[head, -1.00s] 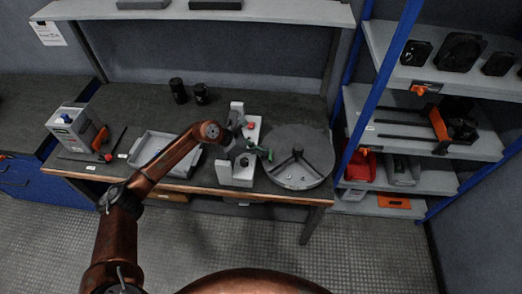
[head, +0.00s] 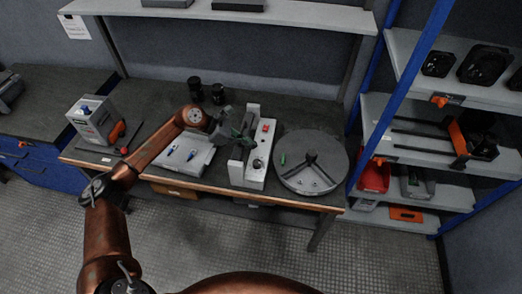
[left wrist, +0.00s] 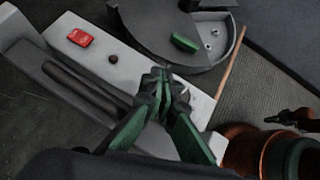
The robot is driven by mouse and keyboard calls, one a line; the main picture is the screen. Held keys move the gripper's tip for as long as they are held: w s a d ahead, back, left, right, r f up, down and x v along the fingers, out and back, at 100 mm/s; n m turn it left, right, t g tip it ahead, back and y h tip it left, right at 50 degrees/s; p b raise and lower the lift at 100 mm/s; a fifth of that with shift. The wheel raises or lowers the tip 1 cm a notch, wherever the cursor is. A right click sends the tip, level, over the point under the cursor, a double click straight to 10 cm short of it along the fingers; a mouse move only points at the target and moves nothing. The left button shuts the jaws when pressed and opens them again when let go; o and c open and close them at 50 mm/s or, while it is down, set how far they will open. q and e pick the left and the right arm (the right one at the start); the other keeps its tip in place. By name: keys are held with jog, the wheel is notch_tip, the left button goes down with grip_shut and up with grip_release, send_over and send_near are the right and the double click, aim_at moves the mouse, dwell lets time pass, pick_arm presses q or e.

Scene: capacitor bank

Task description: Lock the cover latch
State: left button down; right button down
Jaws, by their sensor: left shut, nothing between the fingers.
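A pale fixture (head: 254,172) stands near the front of the bench, with a red latch-like piece (head: 265,128) at its back and a round knob (head: 257,162) toward the front. The red piece also shows in the left wrist view (left wrist: 80,37), beside a small dark stud. My left gripper (head: 243,143), with green fingers, is over the fixture's left part. In the left wrist view my left gripper (left wrist: 163,84) is shut and empty above the fixture's pale top and hides part of it, including most of a round pale part. I cannot tell whether the fingertips touch it.
A round grey tray (head: 330,172) with a green piece (head: 283,159) stands right of the fixture. A pale tray (head: 201,163) with blue pieces is left. Two black cylinders (head: 194,88) stand behind. A blue-framed shelf (head: 401,80) rises at the right.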

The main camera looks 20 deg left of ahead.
pick_arm(q)
jog(key=shift+s+a+r, duration=0.1)
jog(key=shift+a+r, duration=0.55)
jog(key=shift+a, duration=0.1)
